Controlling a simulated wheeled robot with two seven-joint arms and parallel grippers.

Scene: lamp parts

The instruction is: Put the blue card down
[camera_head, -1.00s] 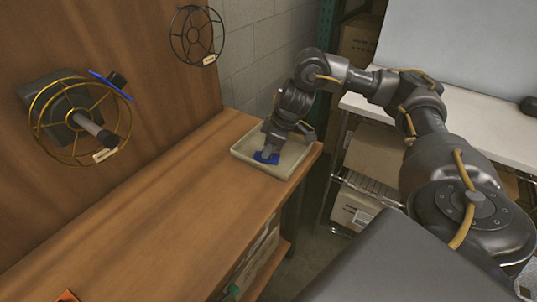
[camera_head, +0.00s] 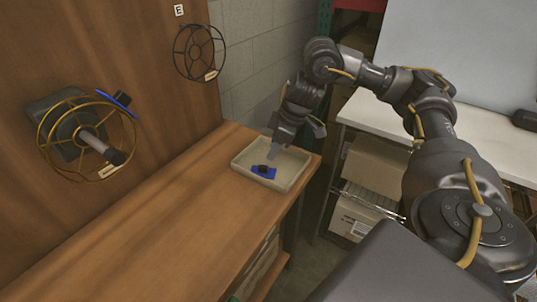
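A blue card (camera_head: 257,173) lies in the shallow cream tray (camera_head: 240,172) at the far end of the wooden bench, with a small dark piece on it. My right gripper (camera_head: 273,154) is just above and behind the card, apart from it and empty. Its fingers are small in view, but the card is free of them. A second blue flat piece (camera_head: 117,104) with a dark block shows beside a gold wire cage (camera_head: 80,177) at the left. My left gripper is not in view.
The gold cage surrounds a grey holder with a rod (camera_head: 95,141) on the wooden panel. A black wire cage (camera_head: 200,52) hangs farther right. Much of the wooden bench (camera_head: 165,225) is clear. A white table (camera_head: 490,135) and shelved boxes (camera_head: 372,165) stand at the right.

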